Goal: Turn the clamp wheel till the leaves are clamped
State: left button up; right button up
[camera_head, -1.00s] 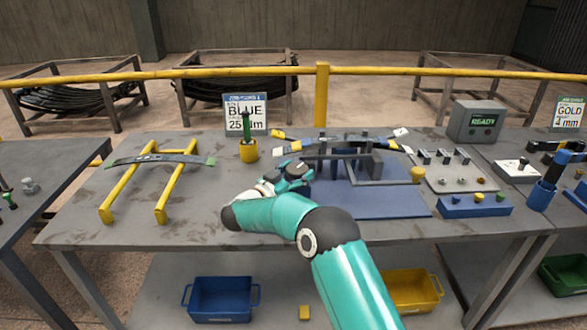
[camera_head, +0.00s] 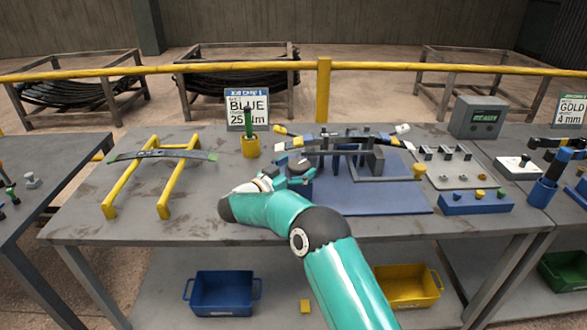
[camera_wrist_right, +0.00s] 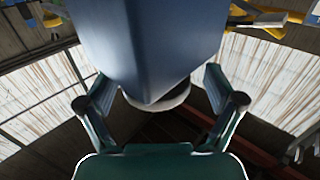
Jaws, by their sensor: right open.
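The bundle of leaves (camera_head: 340,137), with yellow, blue and white ends, lies across the dark clamp fixture (camera_head: 375,160) on a blue base plate (camera_head: 375,201). My right gripper (camera_head: 282,179) is at the left end of this fixture, beside a dark round piece (camera_head: 299,167) that may be the clamp wheel. In the right wrist view my right gripper (camera_wrist_right: 160,82) is open, its fingers apart on either side of a blue body (camera_wrist_right: 150,50). A pale round rim (camera_wrist_right: 160,103) shows partly behind that body. Contact cannot be told. My left gripper is not in view.
A single leaf (camera_head: 180,155) rests on yellow stands (camera_head: 165,185) at the left. A yellow cup (camera_head: 250,147) holds a green-handled tool. A parts tray (camera_head: 455,170), blue block (camera_head: 475,203) and display box (camera_head: 478,118) stand right. The table's front left is clear.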

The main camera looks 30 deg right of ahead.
jog(key=shift+f, duration=0.1)
jog(key=shift+a, duration=0.2)
jog(key=v, duration=1.1)
jog(key=shift+a, duration=0.3)
jog(key=shift+s, duration=0.1)
